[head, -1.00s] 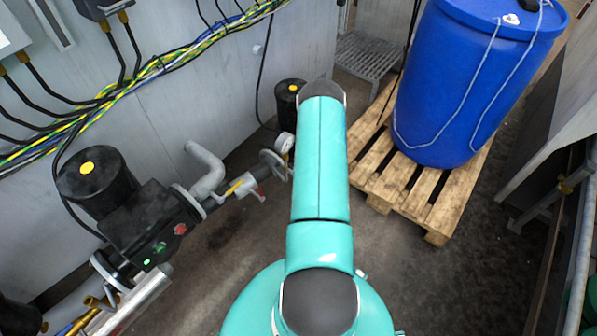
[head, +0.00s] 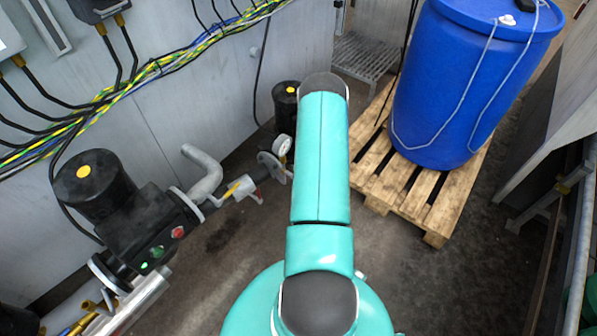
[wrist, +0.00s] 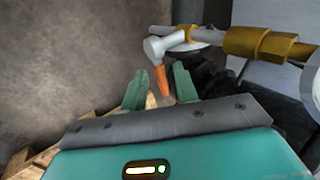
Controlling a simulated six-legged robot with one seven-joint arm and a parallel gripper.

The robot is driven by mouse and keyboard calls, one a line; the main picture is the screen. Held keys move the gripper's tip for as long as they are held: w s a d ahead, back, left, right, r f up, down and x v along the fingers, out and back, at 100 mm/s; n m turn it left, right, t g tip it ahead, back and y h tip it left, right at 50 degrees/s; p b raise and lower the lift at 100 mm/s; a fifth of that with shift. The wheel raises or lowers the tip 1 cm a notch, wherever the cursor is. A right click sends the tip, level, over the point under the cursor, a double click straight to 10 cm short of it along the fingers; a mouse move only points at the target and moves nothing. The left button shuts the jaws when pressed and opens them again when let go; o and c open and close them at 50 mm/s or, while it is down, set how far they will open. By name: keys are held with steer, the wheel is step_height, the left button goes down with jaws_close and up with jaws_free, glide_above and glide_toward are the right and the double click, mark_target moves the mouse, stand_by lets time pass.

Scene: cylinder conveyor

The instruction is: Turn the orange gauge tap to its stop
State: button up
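The orange gauge tap handle (wrist: 162,81) shows in the wrist view, hanging down from a grey elbow fitting (wrist: 157,47) on a small pipe. My gripper (wrist: 160,69) is open, with its two green fingers on either side of the handle in the picture. The handle's end lies in the gap between the fingers. I cannot tell how deep it sits there, and no contact shows. In the head view a round white gauge (head: 283,145) stands just left of my arm; my gripper and the orange handle are hidden there behind the arm.
Brass fittings (wrist: 262,43) run along the pipe at upper right in the wrist view. In the head view, a black pump (head: 135,235) with pipes stands left. A blue barrel (head: 460,85) stands on a wooden pallet (head: 376,190) at right. Bare floor lies between.

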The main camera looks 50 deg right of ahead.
steer(key=v, duration=1.1)
